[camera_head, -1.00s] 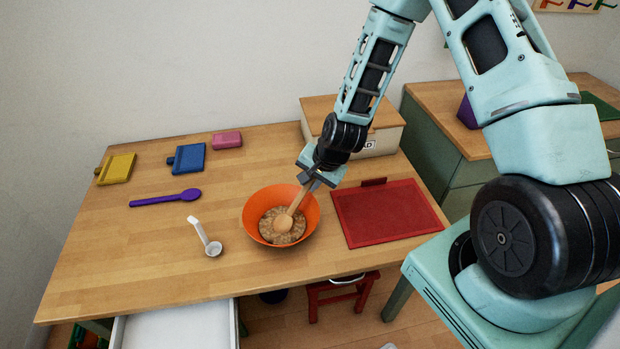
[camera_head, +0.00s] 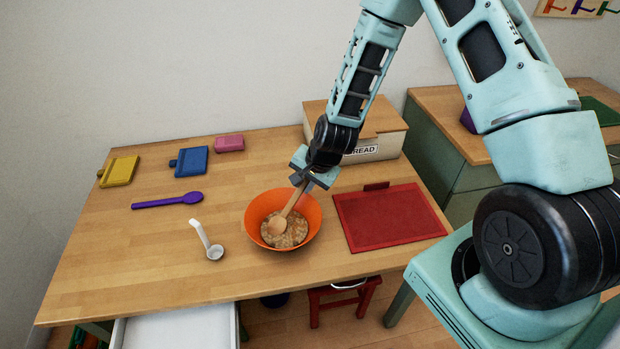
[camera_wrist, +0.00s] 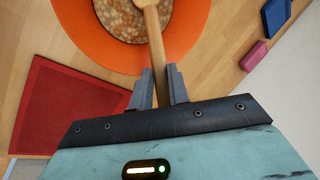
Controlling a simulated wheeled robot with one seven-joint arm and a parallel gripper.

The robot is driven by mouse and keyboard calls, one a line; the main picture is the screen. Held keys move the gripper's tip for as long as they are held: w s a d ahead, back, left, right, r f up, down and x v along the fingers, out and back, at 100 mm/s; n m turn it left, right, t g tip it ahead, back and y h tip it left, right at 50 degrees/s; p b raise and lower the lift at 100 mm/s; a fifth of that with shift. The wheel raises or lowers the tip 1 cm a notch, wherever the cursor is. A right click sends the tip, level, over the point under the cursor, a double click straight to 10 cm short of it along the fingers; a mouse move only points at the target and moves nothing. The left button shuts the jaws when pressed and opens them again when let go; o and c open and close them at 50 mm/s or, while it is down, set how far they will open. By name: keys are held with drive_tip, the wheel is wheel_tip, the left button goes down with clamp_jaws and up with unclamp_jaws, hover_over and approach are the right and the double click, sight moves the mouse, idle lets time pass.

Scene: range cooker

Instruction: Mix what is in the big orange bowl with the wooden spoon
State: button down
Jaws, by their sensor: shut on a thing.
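The big orange bowl (camera_head: 312,212) stands upright on the wooden table and holds a lumpy, light brown mix (camera_head: 288,238). My gripper (camera_head: 303,178) is above the bowl's back right rim, shut on the handle of the wooden spoon (camera_head: 280,223). The spoon slants down to the left, and its head is in the bowl at the mix. How deep the head sits is hard to tell. In the wrist view my gripper's fingers (camera_wrist: 158,90) hold the spoon handle (camera_wrist: 155,45) between them, with the orange bowl (camera_wrist: 185,40) beyond.
A red board (camera_head: 390,215) lies right of the bowl. A white ladle (camera_head: 207,240) and a purple spoon (camera_head: 168,200) lie to the left. Yellow (camera_head: 121,171), blue (camera_head: 191,161) and pink (camera_head: 230,143) items lie at the back left. A bread box (camera_head: 365,150) stands behind. The front left tabletop is clear.

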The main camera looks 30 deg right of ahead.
drive_tip(key=shift+s+d, duration=1.15)
wheel_tip(320, 180, up, 12)
drive_tip(key=p, duration=0.8)
drive_tip(key=shift+f, duration=0.15)
